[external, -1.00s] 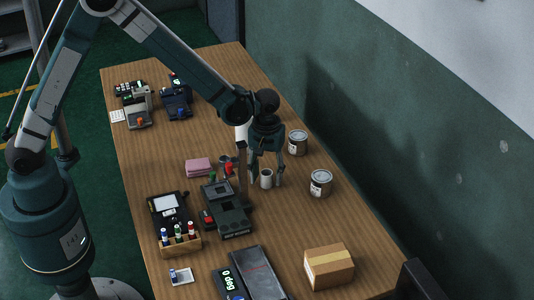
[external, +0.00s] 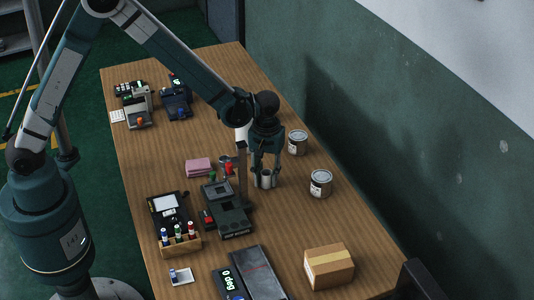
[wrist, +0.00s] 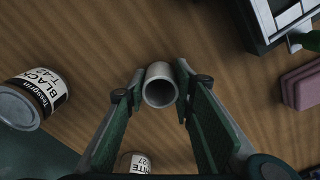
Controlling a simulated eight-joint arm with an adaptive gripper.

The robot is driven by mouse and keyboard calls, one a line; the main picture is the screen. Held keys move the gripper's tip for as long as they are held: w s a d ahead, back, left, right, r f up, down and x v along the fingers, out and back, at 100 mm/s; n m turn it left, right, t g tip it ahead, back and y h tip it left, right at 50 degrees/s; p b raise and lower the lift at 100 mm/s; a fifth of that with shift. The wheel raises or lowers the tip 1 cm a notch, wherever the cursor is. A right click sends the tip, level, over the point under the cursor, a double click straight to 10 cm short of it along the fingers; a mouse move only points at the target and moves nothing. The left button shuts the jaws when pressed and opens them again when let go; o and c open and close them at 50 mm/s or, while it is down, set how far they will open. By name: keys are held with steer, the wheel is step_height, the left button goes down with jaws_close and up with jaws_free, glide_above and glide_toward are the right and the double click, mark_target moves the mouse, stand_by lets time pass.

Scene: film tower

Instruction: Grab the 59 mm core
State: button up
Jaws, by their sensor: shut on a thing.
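A short grey hollow core (external: 266,179) stands upright on the wooden table. It also shows in the wrist view (wrist: 160,86), with its open end towards the camera. My gripper (external: 267,182) is over it from above, with one finger on each side. In the wrist view my gripper (wrist: 160,84) has its fingertips closed against the core's left and right sides. No marking of the core's size can be read.
Two paint cans, one (external: 320,184) to the right and one (external: 297,142) behind, stand near the core. A dark device (external: 228,212) with an upright post is close on the left. A cardboard box (external: 329,267) is at the front right. Pink blocks (external: 198,167) lie further left.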

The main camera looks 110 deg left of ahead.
step_height(320, 180, up, 10)
steer(key=p, duration=0.1)
steer(key=shift+p, duration=0.4)
stand_by(0.4)
stand_by(0.6)
